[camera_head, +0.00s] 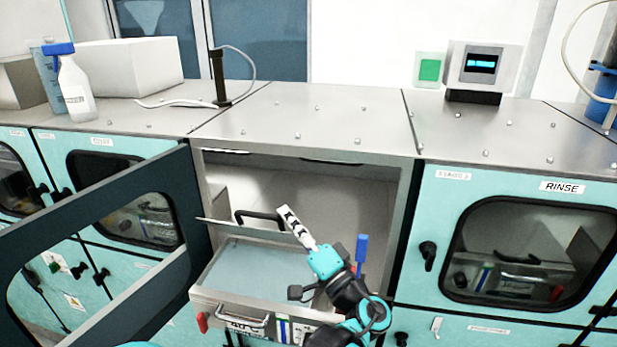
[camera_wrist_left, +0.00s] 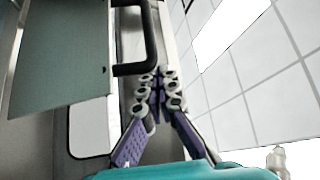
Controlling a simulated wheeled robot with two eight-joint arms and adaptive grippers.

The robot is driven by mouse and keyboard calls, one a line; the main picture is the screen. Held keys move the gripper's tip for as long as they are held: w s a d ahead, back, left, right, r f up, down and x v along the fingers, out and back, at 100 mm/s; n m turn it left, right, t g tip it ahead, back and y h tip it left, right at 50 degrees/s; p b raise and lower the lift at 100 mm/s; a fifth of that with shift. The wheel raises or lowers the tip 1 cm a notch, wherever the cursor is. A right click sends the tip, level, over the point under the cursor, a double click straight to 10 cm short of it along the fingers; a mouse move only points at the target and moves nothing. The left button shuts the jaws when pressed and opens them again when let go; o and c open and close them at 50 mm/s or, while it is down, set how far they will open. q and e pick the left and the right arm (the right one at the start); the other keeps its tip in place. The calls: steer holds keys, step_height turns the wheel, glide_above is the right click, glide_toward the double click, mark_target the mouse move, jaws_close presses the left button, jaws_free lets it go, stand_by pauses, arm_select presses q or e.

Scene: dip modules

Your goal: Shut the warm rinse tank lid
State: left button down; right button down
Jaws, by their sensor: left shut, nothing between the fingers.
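The tank (camera_head: 205,295) stands in the open middle bay, with a pale bluish surface inside it. Its grey lid (camera_head: 225,227) is raised and tilted at the back of the tank, with a black bar handle (camera_head: 258,213) on it. In the left wrist view the lid (camera_wrist_left: 60,60) fills the left side, and the handle (camera_wrist_left: 150,45) is just beyond my fingertips. My left gripper (camera_head: 289,212) is shut and empty, close beside the right end of the handle; its fingertips (camera_wrist_left: 157,78) meet near the handle. Whether they touch it is unclear. My right gripper is not in view.
The dark bay door (camera_head: 150,290) swings out open on the left. A closed door marked RINSE (camera_head: 560,187) is on the right. The steel worktop (camera_head: 300,115) overhangs the bay. A blue upright item (camera_head: 361,248) stands beside my gripper. Bay space behind the lid is clear.

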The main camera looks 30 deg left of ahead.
arm_select(q)
steer(key=s+f+n+g+y+b, duration=0.1)
steer(key=s+f+n+b, duration=0.1)
steer(key=f+b, duration=0.1)
steer(key=s+d+f+n+y+b, duration=0.1)
steer(key=s+f+n+b, duration=0.1)
steer(key=s+f+b, duration=0.1)
steer(key=s+d+f+n+g+y+b, duration=0.1)
steer(key=s+f+b, duration=0.1)
steer(key=f+b, duration=0.1)
steer(key=shift+s+f+n+g+b, duration=0.3)
steer(key=shift+s+f+n+b, duration=0.1)
steer(key=shift+f, duration=0.15)
steer(key=shift+s+f+b, duration=0.35)
steer(key=shift+f+b, duration=0.2)
steer(key=shift+f, duration=0.25)
steer(key=shift+d, duration=0.1)
steer(key=s+d, duration=0.2)
steer(key=d, duration=0.5)
steer(key=s+d+f, duration=0.1)
steer(key=s+d, duration=0.1)
steer(key=d, duration=0.5)
steer(key=shift+f, duration=0.3)
